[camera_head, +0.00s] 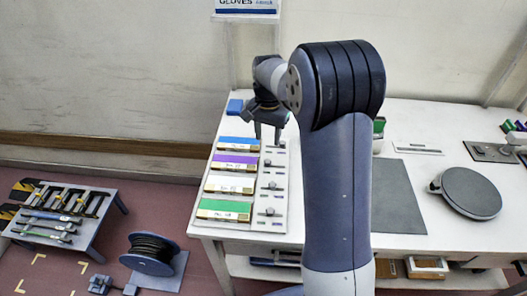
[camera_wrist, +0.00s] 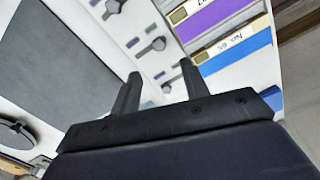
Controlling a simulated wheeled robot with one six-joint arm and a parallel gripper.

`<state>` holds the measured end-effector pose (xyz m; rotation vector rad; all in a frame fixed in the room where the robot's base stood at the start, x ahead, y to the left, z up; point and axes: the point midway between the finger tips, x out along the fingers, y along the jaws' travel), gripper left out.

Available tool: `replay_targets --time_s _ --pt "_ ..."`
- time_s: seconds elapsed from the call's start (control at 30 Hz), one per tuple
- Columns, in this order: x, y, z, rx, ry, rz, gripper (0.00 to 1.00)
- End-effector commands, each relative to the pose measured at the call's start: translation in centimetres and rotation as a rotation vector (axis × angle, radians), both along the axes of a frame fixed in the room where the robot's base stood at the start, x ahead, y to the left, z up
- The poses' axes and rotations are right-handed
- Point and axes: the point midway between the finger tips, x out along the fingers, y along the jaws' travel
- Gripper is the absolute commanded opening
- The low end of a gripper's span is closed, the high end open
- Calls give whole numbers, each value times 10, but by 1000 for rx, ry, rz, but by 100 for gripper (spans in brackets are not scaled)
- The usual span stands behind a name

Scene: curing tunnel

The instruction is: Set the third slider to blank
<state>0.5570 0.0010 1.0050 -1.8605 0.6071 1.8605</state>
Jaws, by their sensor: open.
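A white panel (camera_head: 283,217) on the table carries a column of sliders beside blue, purple, white and green labelled blocks. The slider beside the white block (camera_head: 230,184), third from the back, has its dark knob (camera_head: 272,186) near the middle of its row. The knob beside the purple block (camera_head: 236,161) also shows in the wrist view (camera_wrist: 158,44). My gripper (camera_head: 267,132) is open and empty at the panel's back end, near the blue block (camera_head: 238,144). In the wrist view its two fingers (camera_wrist: 160,75) stand apart over the panel, with a small knob (camera_wrist: 165,88) visible between them.
A grey mat (camera_head: 400,190) and a round dark plate (camera_head: 470,190) lie to the right. My arm hides the table's middle. A low bench with tools (camera_head: 62,212) and a cable reel (camera_head: 152,252) stand on the floor at left.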

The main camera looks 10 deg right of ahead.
Motion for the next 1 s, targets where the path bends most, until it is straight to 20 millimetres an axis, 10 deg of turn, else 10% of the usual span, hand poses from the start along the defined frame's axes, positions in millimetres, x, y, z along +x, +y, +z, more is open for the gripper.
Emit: replay_targets --time_s 0.5,1.0 --pt "-1 0 -87 0 4 2 43" --pt "-1 0 -98 0 0 2 38"
